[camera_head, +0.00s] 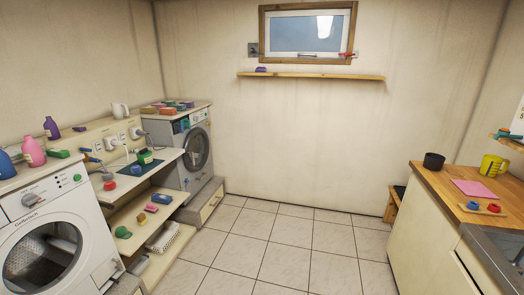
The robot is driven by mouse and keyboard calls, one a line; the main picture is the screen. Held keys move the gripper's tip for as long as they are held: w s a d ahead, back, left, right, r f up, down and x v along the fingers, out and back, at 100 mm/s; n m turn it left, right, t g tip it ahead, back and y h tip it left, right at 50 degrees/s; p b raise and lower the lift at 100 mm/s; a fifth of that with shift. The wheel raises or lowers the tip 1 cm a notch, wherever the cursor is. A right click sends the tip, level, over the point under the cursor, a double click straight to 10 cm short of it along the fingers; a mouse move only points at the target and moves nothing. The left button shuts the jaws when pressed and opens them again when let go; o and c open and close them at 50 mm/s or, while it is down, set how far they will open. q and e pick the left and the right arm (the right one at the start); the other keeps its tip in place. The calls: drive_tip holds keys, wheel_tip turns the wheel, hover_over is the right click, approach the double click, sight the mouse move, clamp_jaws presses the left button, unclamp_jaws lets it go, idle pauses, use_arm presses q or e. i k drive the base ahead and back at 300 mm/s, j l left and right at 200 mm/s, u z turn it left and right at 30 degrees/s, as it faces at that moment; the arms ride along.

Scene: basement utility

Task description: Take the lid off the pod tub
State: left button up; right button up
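Neither of my grippers shows in the head view.
A washing machine (60,240) stands at the near left and another (198,150) behind it. Low shelves (150,215) with small items lie between them. The tiled floor (285,250) in the middle is clear.

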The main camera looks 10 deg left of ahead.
sight(144, 152)
drive_tip(key=i+u, duration=0.25)
drive_tip(key=i, duration=0.15)
drive_tip(key=i+u, duration=0.25)
drive_tip(key=i, duration=0.15)
drive_tip(key=i+u, duration=0.25)
drive_tip(key=i, duration=0.6)
drive_tip(key=i+l+u, duration=0.2)
drive_tip(key=i, duration=0.7)
drive_tip(key=i+l+u, duration=0.15)
drive_tip(key=i+u, duration=0.15)
drive_tip(key=i, duration=0.15)
drive_tip(key=i+l+u, duration=0.25)
drive_tip(key=i, duration=0.2)
drive_tip(key=i+l+u, duration=0.3)
drive_tip(key=i+l, duration=0.05)
drive_tip(key=i, duration=0.1)
